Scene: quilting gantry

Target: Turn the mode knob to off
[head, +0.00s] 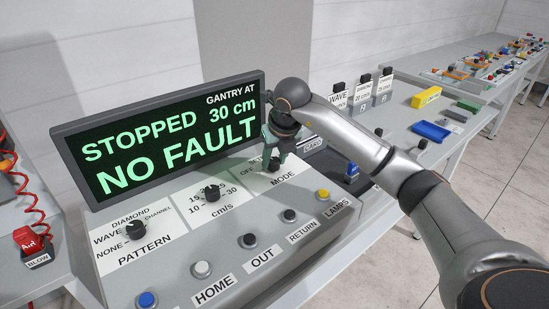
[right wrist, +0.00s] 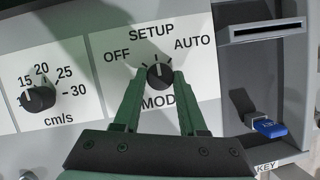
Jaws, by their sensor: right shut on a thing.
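The mode knob (head: 274,164) is a black knob on the white MODE label of the grey console, right of the speed knob. In the right wrist view the mode knob (right wrist: 160,76) sits between the green fingers of my right gripper (right wrist: 158,84), which is shut on it. OFF is printed to its left, SETUP above and AUTO to its right. Its pale pointer mark appears to face up towards SETUP. In the head view my right gripper (head: 276,148) reaches down over the knob and partly hides the label. My left gripper is not in view.
The display (head: 165,140) reads STOPPED, 30 cm, NO FAULT and stands close behind the gripper. The speed knob (head: 211,194) and pattern knob (head: 136,230) are to the left. Several push buttons line the front. A blue key (right wrist: 270,128) is right of the knob.

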